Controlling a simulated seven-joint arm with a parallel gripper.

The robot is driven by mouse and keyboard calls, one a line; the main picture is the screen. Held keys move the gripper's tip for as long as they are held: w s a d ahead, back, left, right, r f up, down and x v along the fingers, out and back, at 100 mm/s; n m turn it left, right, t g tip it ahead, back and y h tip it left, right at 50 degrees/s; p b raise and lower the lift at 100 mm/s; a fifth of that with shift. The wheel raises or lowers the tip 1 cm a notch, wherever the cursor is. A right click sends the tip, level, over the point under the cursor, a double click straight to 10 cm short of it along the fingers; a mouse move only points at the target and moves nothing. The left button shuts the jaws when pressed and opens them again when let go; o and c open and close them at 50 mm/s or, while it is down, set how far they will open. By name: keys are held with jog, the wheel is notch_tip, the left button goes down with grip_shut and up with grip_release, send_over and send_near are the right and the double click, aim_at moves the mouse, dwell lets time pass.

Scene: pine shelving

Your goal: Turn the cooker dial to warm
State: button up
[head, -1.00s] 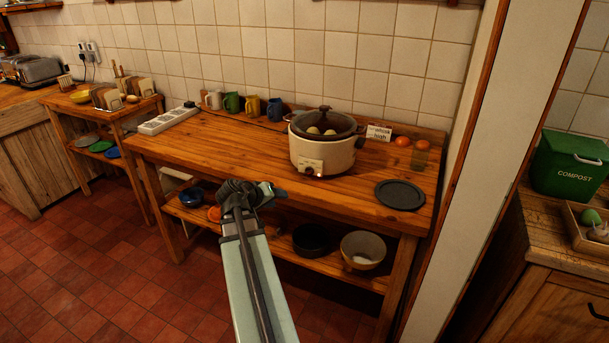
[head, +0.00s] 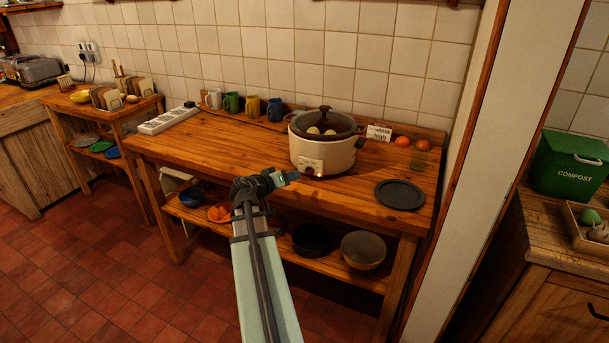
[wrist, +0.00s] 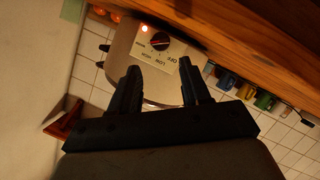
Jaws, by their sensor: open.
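The cream slow cooker (head: 335,155) stands on the wooden table with its dark-rimmed glass lid on and pale round things inside. Its white front panel (head: 311,166) faces me. In the wrist view the cooker appears turned over, and the dark round dial (wrist: 160,42) shows a red mark. Printed words, including OFF, LOW and HIGH, surround it; I cannot tell which the dial points at. A small red light glows beside it. My gripper (wrist: 159,68) is open and empty, its fingers apart from the dial. In the head view my gripper (head: 292,178) is just left of the panel.
A dark round mat (head: 400,195) lies at the table's right. Several mugs and a power strip (head: 168,120) line the back left. Bowls sit on the lower shelf. The table's left middle is clear.

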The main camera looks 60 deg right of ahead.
aim_at(307, 173)
jog(key=x, duration=0.9)
jog(key=shift+d+f, duration=0.2)
jog(key=shift+d, duration=0.1)
jog(key=shift+c, duration=0.4)
jog(key=c, duration=0.7)
jog(key=shift+m+t, duration=0.3)
jog(key=shift+m, duration=0.1)
jog(key=o, duration=0.8)
jog(key=v, duration=1.4)
jog(key=shift+s+d+r, duration=0.1)
jog(key=shift+r, duration=0.1)
